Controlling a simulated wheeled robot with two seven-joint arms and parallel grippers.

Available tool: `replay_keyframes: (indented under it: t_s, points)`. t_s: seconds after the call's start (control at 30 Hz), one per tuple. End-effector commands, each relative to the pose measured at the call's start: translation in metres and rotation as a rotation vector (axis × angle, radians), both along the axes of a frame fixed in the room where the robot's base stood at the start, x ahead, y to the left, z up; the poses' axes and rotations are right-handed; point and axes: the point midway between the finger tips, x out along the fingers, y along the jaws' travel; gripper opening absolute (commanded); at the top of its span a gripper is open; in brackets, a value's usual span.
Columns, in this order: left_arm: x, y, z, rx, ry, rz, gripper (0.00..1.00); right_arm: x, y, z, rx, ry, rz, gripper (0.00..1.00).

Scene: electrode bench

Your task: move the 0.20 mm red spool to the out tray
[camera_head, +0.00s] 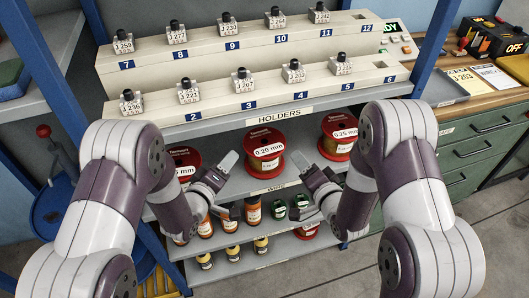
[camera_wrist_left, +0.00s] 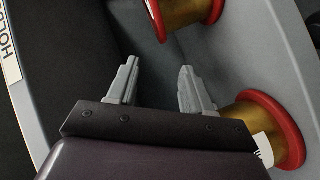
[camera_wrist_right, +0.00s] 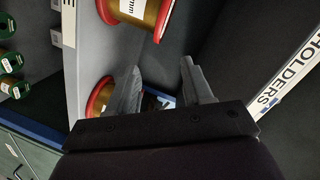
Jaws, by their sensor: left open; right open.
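The red 0.20 mm spool (camera_head: 264,151) stands on the middle shelf between two other red spools, its label facing me. My left gripper (camera_head: 232,187) is open and empty, left of and in front of it. My right gripper (camera_head: 308,187) is open and empty, right of and in front of it. A gold-wound red spool, apparently the 0.20 mm one, shows beyond the fingers in the left wrist view (camera_wrist_left: 182,18) and in the right wrist view (camera_wrist_right: 142,12). Neither gripper touches it. I see no readable out tray label.
A red spool labelled 0.25 mm (camera_head: 338,137) stands to the right; another red spool (camera_head: 183,160), partly hidden, to the left. Numbered holders (camera_head: 240,105) run above. A grey shallow tray (camera_head: 442,89) lies on the right bench.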

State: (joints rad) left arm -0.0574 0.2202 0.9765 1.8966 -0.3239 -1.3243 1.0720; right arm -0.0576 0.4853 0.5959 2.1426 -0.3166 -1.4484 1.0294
Motion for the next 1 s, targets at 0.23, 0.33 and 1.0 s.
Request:
replay_keyframes:
  t_s: [0.23, 0.33, 1.0]
  points:
    - [0.045, -0.019, -0.01, 0.001, 0.0, -0.003, 0.5, 0.046, 0.019, -0.01, 0.0, -0.001, 0.001, 0.51]
    - [0.062, -0.025, -0.014, 0.001, -0.001, -0.002, 0.5, 0.062, 0.025, -0.014, 0.0, 0.0, 0.0, 0.51]
    - [0.088, -0.035, -0.019, 0.001, 0.0, 0.0, 0.24, 0.088, 0.035, -0.02, 0.0, 0.001, 0.0, 0.24]
